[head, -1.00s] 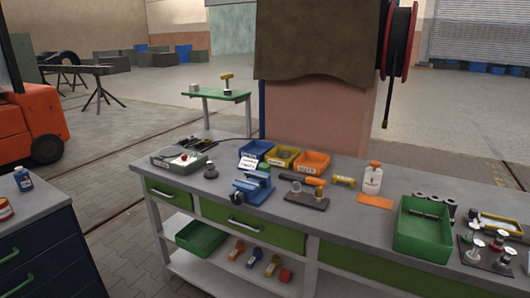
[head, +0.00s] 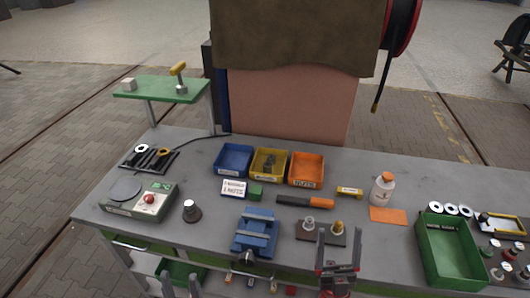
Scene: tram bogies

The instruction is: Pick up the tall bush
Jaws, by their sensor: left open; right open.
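A dark flat board (head: 320,240) on the grey workbench carries two small upright round pieces that look like bushes. One is a silvery piece (head: 309,226) on the left, the other a brass-coloured piece (head: 337,228) on the right. They are too small to tell which is the taller. My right gripper (head: 338,250) is open and empty, at the bench's front edge, in front of the board and apart from both pieces. My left gripper (head: 180,284) is open and empty at the bottom of the view, in front of the bench and well left of the board.
A blue vice (head: 256,231) stands left of the board. A screwdriver-like orange-handled tool (head: 305,200) lies behind it. Blue (head: 233,158), yellow (head: 269,162) and orange (head: 306,168) bins stand further back. A green tray (head: 448,255) and several small parts are at right.

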